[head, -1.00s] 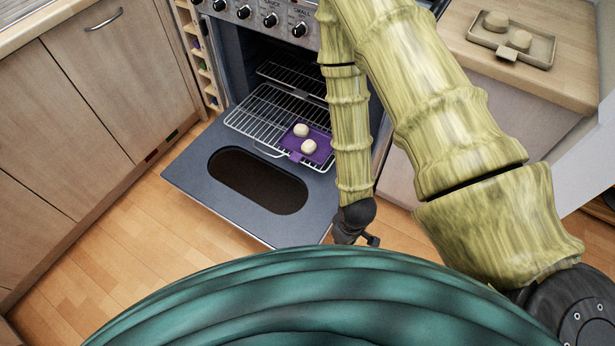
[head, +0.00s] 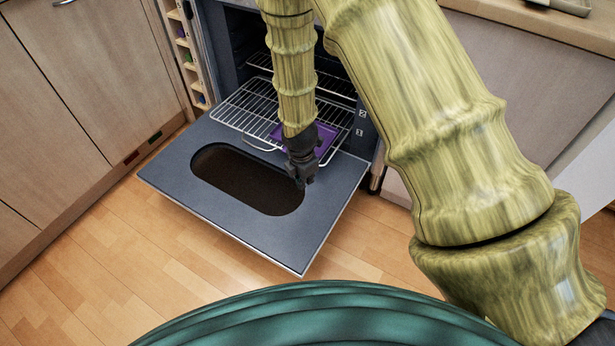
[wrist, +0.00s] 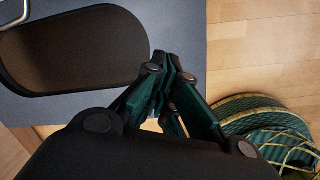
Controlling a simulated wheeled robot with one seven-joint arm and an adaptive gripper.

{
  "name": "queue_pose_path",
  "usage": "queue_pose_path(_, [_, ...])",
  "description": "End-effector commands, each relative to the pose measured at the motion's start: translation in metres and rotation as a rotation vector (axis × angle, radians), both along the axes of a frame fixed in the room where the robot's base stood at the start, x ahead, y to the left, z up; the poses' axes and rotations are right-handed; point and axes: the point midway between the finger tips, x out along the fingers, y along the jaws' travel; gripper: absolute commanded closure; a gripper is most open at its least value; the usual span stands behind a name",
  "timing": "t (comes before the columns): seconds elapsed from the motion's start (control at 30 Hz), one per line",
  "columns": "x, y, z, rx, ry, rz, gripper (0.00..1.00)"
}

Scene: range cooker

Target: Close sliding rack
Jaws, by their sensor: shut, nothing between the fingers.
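The sliding rack (head: 243,106) is a wire oven rack pulled part way out of the oven, over the open door. A purple tray (head: 328,134) lies on its right part, and my arm hides much of it. My gripper (head: 303,184) is shut and empty. In the head view it appears in front of the rack's front edge, over the open oven door (head: 310,228). The wrist view shows the shut fingers (wrist: 172,58) with the door's dark window (wrist: 75,50) to the left; a bit of wire shows at the far left edge.
The oven door is folded down flat, with wooden floor (head: 200,270) in front. Cabinets (head: 60,130) stand to the left, and a counter with a cabinet (head: 520,80) to the right. A second rack sits deeper in the oven.

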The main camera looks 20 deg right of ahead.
Motion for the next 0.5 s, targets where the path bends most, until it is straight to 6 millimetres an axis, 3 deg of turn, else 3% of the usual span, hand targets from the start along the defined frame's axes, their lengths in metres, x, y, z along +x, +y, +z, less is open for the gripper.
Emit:
queue_pose_path(0.03, [0.014, 0.002, -0.01, -0.021, -0.007, 0.064, 1.0])
queue_pose_path(0.2, [0.047, 0.004, -0.003, -0.094, -0.005, 0.268, 1.0])
queue_pose_path(0.5, [0.07, 0.005, 0.007, -0.158, 0.004, 0.425, 1.0])
